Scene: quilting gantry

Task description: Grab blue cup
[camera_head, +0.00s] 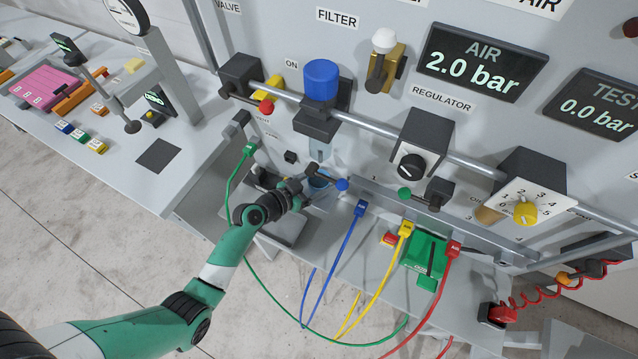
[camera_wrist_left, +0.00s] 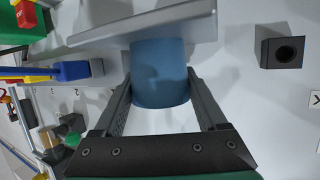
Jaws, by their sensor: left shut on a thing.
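The blue cup (camera_wrist_left: 160,72) is between the two fingers of my left gripper (camera_wrist_left: 160,88) in the left wrist view. The fingers touch its sides and the gripper is shut on it. A grey shelf or bar crosses the far end of the cup. In the head view my left gripper (camera_head: 312,190) is below the filter, and only a small part of the cup (camera_head: 319,181) shows beside it. My right gripper is not in view.
The filter with its blue top (camera_head: 321,82) is mounted on the panel above the gripper. A grey rail (camera_head: 380,127) runs across the panel. A black-holed block (camera_wrist_left: 282,52) is right of the cup.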

